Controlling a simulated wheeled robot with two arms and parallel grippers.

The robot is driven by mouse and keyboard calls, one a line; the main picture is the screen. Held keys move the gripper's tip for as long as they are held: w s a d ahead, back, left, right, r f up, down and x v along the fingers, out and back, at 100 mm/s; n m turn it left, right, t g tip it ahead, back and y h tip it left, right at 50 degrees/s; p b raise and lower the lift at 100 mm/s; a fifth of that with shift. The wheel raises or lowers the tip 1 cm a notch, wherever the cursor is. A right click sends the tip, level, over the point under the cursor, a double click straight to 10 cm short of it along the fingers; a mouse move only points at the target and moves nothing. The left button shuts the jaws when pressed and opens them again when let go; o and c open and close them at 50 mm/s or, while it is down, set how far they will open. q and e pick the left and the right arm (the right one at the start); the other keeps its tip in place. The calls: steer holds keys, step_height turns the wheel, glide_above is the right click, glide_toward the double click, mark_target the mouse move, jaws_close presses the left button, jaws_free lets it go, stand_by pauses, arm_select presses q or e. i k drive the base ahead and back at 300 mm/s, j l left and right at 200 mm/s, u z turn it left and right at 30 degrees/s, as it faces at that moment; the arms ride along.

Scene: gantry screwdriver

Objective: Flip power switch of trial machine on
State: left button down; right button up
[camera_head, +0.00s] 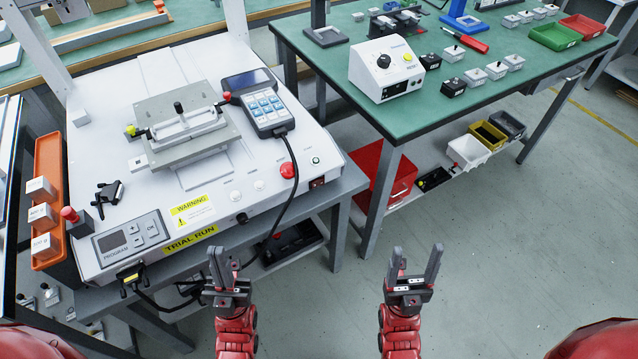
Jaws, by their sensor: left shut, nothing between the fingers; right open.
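The trial machine (215,185) is a white bench unit at the left, with yellow "WARNING" and "TRIAL RUN" labels. A small red and black rocker switch (317,182), likely the power switch, sits at the right end of its front edge. Its position is too small to tell. My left gripper (220,258) is shut and empty, in front of the machine's front edge, left of and below the switch in the picture. My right gripper (416,258) is open and empty over the floor, right of and below the switch. Neither gripper appears to touch anything.
A handheld pendant (262,105) lies on the machine, and its black cable (292,205) hangs over the front edge near the switch. A red button (288,170) is close by. A green table (440,100) with a white control box (386,70) stands right.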

mark_target(319, 181)
steer(key=k+z, duration=0.5)
steer(key=z, duration=0.2)
